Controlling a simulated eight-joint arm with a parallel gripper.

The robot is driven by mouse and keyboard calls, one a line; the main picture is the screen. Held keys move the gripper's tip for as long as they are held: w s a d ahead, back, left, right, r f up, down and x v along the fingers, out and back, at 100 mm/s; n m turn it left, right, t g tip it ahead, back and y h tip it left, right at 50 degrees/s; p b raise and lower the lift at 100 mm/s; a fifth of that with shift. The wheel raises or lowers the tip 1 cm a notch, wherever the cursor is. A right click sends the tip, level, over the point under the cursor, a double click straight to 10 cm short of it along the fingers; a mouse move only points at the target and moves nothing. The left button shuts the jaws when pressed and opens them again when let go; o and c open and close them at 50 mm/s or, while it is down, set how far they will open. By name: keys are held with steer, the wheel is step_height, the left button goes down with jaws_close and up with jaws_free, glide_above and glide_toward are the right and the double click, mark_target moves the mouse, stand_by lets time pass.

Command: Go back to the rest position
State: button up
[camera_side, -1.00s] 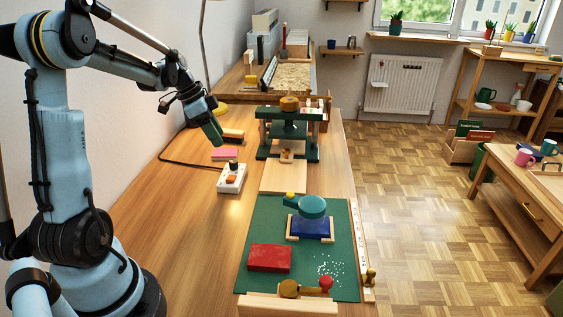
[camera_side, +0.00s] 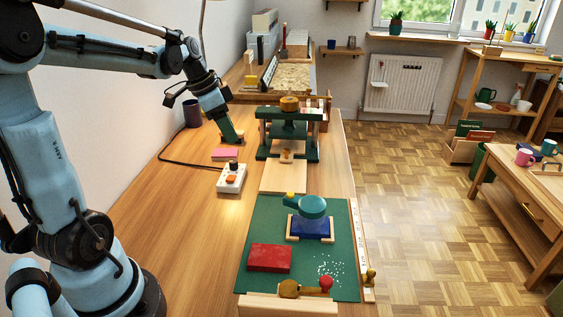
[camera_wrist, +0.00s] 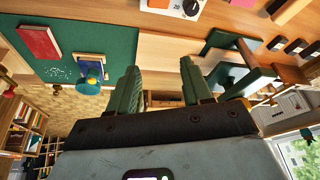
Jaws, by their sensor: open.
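My gripper (camera_side: 231,139) is in the air above the long wooden workbench (camera_side: 180,232), to the left of the green press (camera_side: 289,130). In the wrist view, its two green fingers (camera_wrist: 161,88) are spread apart with nothing between them. The space past the fingers shows bare board and bench. In the side view the fingers overlap, so their gap is hidden. My gripper appears clear of the pink pad (camera_side: 225,154) and the press, though its exact height cannot be told.
A green mat (camera_side: 262,220) holds a red book (camera_side: 270,258) and a teal round tool (camera_side: 312,207) over a blue block. A dark cup (camera_side: 192,112) stands near the wall. The bench's left front is clear.

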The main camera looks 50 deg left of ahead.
steer(key=s+d+f+n+t, duration=0.1)
steer(key=s+d+n, duration=0.1)
steer(key=d, duration=0.7)
steer(key=s+d+f+n+t+y, duration=0.1)
steer(key=s+d, duration=0.3)
steer(key=d, duration=0.5)
steer(key=shift+s+d+n+t, duration=0.15)
steer(key=shift+d+n+t, duration=0.15)
steer(key=shift+n+t, duration=0.35)
